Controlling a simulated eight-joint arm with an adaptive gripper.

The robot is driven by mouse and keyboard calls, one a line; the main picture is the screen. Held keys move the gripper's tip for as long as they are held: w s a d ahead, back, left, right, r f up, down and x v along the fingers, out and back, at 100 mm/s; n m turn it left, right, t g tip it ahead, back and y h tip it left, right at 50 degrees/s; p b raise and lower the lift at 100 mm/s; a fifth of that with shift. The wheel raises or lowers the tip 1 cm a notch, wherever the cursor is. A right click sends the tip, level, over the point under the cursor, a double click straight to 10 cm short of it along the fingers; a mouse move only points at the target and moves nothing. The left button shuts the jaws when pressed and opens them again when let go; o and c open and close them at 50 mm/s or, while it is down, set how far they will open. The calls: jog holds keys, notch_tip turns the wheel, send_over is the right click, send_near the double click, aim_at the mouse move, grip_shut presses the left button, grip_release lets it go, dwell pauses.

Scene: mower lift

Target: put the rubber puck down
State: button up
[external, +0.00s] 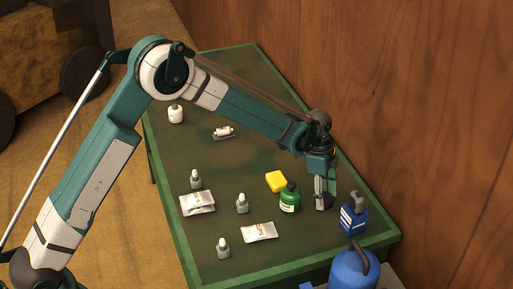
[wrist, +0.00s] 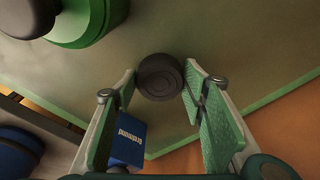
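The rubber puck (wrist: 160,78) is a dark round disc between the fingertips in the wrist view. My gripper (wrist: 160,82) has a finger against each side of it, with no clear gap. In the external view my gripper (external: 321,203) points down low over the right part of the green table (external: 290,254), and the puck is hard to make out there. I cannot tell whether the puck touches the tabletop.
A green bottle (external: 289,198) and a yellow block (external: 276,181) stand left of my gripper, and a blue container (external: 352,221) close on its right. A wooden wall (external: 420,110) rises behind the table's right edge.

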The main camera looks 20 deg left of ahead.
jog(key=o, duration=0.3)
jog(key=shift+r, duration=0.15)
notch_tip(320, 180, up, 12)
jog(key=a+p, duration=0.1)
jog(key=shift+a, duration=0.4)
jog(key=shift+a+r, duration=0.1)
dwell(0.8)
